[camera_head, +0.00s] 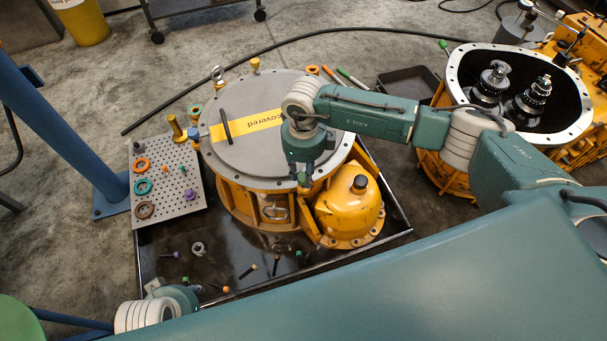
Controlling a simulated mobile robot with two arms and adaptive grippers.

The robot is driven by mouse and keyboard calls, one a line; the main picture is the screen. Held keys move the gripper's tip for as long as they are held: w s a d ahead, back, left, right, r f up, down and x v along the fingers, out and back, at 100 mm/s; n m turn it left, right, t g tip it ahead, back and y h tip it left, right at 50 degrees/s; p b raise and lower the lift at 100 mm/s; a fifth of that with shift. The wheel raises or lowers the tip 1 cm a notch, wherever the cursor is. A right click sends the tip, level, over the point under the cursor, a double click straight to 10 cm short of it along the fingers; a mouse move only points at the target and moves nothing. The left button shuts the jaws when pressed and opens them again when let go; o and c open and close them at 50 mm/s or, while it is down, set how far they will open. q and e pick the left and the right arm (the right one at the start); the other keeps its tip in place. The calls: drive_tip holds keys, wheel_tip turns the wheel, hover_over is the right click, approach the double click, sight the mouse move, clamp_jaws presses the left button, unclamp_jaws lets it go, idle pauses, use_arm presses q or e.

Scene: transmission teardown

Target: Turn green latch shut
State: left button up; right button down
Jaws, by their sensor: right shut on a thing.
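My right arm reaches in from the right over the round grey lid (260,95) of the yellow transmission housing (237,194). My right gripper (304,181) points down at the lid's front rim, above the yellow dome. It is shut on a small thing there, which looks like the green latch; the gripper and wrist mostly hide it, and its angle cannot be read. My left gripper (157,286) is low at the bottom left over the black tray, away from the housing. It is small and partly cut off by my arm, so its fingers cannot be read.
The yellow dome (350,208) sits close beside my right gripper. A perforated plate (166,183) with coloured rings is at left. Loose bolts lie in the black tray (215,258). An open gearbox housing (459,75) stands at the right. A blue post (65,120) rises at left.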

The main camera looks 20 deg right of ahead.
sight(304, 177)
drive_tip(key=n+b, duration=0.1)
drive_tip(key=n, duration=0.3)
drive_tip(key=shift+b, duration=0.3)
use_arm(q)
drive_tip(key=v, duration=0.8)
drive_tip(key=shift+w+t, duration=0.3)
drive_tip(key=shift+w, duration=0.05)
use_arm(e)
drive_tip(key=shift+n, duration=0.7)
use_arm(q)
drive_tip(key=shift+a+r, duration=0.15)
use_arm(e)
drive_tip(key=c, duration=1.4)
unclamp_jaws()
wheel_tip(304, 177, up, 12)
